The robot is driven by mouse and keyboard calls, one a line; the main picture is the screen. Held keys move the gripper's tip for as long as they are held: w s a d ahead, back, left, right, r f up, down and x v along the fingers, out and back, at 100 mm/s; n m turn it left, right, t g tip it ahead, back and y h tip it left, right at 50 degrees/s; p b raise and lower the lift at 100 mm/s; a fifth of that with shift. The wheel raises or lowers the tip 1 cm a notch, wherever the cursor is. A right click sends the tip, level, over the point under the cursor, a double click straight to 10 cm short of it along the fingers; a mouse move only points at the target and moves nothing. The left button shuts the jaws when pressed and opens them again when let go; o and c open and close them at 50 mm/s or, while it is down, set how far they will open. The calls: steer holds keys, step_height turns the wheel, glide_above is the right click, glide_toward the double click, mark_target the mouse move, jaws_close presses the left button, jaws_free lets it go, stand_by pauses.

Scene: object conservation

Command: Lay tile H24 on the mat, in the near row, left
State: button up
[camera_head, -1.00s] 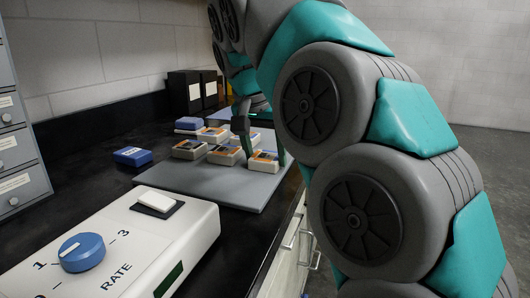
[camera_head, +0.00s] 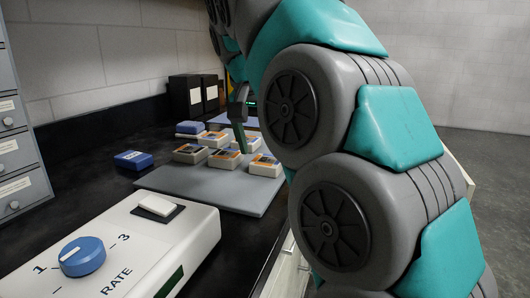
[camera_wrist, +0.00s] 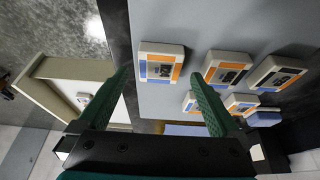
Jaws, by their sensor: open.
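Several pale tiles with blue and orange faces lie on the grey mat (camera_head: 205,190). The near row holds a left tile (camera_head: 191,153), a middle tile (camera_head: 224,158) and a right tile (camera_head: 265,166). Two more tiles (camera_head: 213,139) (camera_head: 248,143) lie behind. I cannot read which is H24. My gripper (camera_wrist: 161,76) is open and empty. In the wrist view its fingers are either side of an end tile (camera_wrist: 162,63), apparently the near row's right one, and sit above it. In the head view my arm hides most of the gripper.
A blue block (camera_head: 132,158) lies left of the mat, and another blue-topped item (camera_head: 189,127) sits behind the tiles. A white RATE box with a blue knob (camera_head: 82,256) stands in front. Dark boxes (camera_head: 193,95) stand at the back. The mat's front strip is bare.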

steer(key=shift+s+r, duration=0.15)
steer(key=shift+r, duration=0.05)
steer(key=s+a, duration=0.1)
steer(key=s, duration=0.2)
steer(key=s+a, duration=0.1)
steer(key=s, duration=0.3)
steer(key=s+a, duration=0.2)
steer(key=s, duration=0.2)
steer(key=shift+s+b, duration=0.1)
steer(key=shift+b, duration=0.2)
